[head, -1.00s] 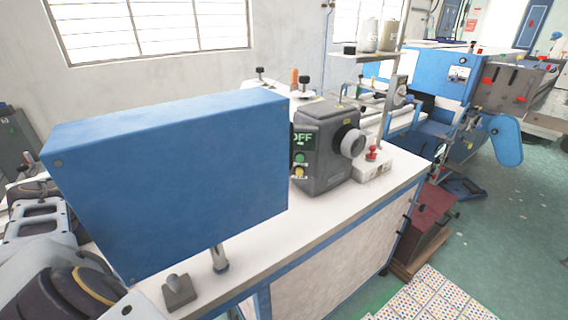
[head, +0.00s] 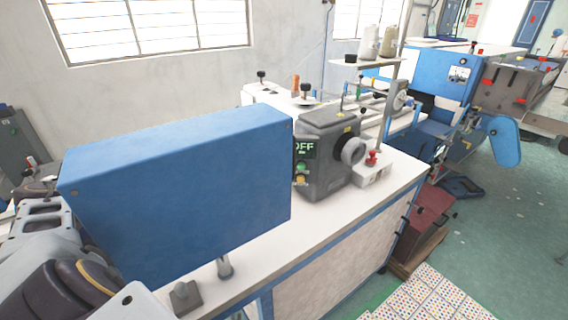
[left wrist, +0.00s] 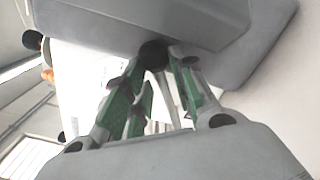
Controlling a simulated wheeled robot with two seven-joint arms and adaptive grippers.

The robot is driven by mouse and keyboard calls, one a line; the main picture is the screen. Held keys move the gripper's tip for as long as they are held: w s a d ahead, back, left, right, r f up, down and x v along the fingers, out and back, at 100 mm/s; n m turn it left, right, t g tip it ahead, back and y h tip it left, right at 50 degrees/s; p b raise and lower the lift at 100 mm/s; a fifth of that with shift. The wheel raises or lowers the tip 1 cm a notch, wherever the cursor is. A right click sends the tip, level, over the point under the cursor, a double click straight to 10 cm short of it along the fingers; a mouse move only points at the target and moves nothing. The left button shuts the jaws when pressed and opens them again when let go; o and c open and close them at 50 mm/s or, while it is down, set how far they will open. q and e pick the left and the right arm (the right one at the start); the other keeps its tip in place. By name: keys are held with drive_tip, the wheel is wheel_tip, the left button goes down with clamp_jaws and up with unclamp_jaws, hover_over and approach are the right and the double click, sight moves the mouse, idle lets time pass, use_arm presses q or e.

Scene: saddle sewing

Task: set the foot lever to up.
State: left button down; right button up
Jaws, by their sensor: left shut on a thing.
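In the left wrist view, my left gripper (left wrist: 160,95) has its green-padded fingers closed around a lever with a dark round knob (left wrist: 153,54) and a thin grey rod (left wrist: 166,92). I take this as the foot lever; its exact up or down position cannot be told. A grey machine body (left wrist: 150,20) is right beyond the knob. In the head view, the grey sewing machine (head: 322,178) stands on the white bench with a handwheel and a display reading OFF. The foot lever and my left fingertips do not show there. My right gripper is in neither view.
A large blue box (head: 180,195) blocks much of the head view at the left. A white bench top (head: 330,220) has clear room in front of the machine. A thread stand (head: 366,62) with spools rises behind. Blue machinery (head: 440,80) stands further right.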

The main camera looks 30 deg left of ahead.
use_arm(q)
drive_tip(key=shift+a+r, duration=0.1)
drive_tip(key=shift+r, duration=0.1)
drive_tip(key=c, duration=1.2)
unclamp_jaws()
drive_tip(key=shift+f, duration=0.1)
drive_tip(key=shift+s, duration=0.15)
drive_tip(key=shift+v, duration=5.8)
drive_tip(key=shift+a, duration=0.1)
